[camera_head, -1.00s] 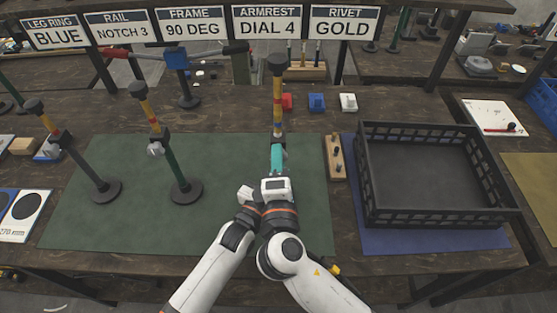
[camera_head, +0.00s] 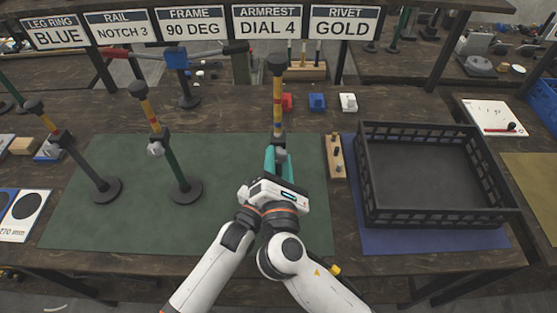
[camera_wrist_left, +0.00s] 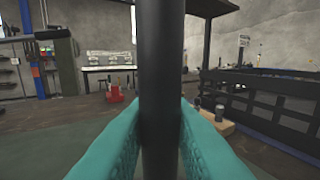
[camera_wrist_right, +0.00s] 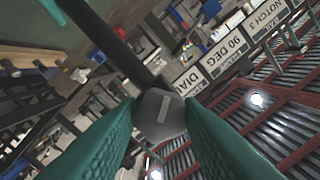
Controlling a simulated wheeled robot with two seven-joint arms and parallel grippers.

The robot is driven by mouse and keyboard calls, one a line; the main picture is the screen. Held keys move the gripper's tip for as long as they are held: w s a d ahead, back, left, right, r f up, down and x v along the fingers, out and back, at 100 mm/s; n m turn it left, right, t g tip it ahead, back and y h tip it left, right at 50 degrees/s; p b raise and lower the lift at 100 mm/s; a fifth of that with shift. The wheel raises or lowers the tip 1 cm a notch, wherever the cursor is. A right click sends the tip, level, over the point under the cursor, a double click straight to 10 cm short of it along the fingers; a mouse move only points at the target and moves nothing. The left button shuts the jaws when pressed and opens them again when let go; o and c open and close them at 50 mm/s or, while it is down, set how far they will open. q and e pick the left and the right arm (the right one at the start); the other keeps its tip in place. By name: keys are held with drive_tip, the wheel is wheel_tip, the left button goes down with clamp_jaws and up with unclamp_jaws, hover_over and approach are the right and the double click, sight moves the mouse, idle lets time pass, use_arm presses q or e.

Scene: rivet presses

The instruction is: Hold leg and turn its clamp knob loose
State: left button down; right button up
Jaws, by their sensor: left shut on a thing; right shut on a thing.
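The held leg (camera_head: 278,95) stands upright on the green mat, with a dark cap on top and a yellow section with red bands. Its dark tube (camera_wrist_left: 161,80) fills the middle of the left wrist view, between the teal fingers of my left gripper (camera_wrist_left: 160,140), which is shut on it. My right gripper (camera_head: 280,160) is shut on the grey clamp knob. In the right wrist view the knob (camera_wrist_right: 160,115) sits between its teal fingertips, with a slot-like mark on its face. The leg's base is hidden behind my arms.
Two more legs (camera_head: 175,165) (camera_head: 80,160) stand on the green mat (camera_head: 120,230) at left. A black crate (camera_head: 370,190) stands on a blue mat at right. A wooden block with dark pegs (camera_head: 335,157) lies between leg and crate. Colored small blocks (camera_head: 317,102) sit behind.

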drive_tip(key=shift+f, duration=0.15)
idle(0.3)
drive_tip(key=o, duration=1)
drive_tip(key=shift+s, duration=0.15)
drive_tip(key=s, duration=1.1)
drive_tip(key=shift+s+d, duration=0.15)
drive_tip(key=shift+s, duration=0.25)
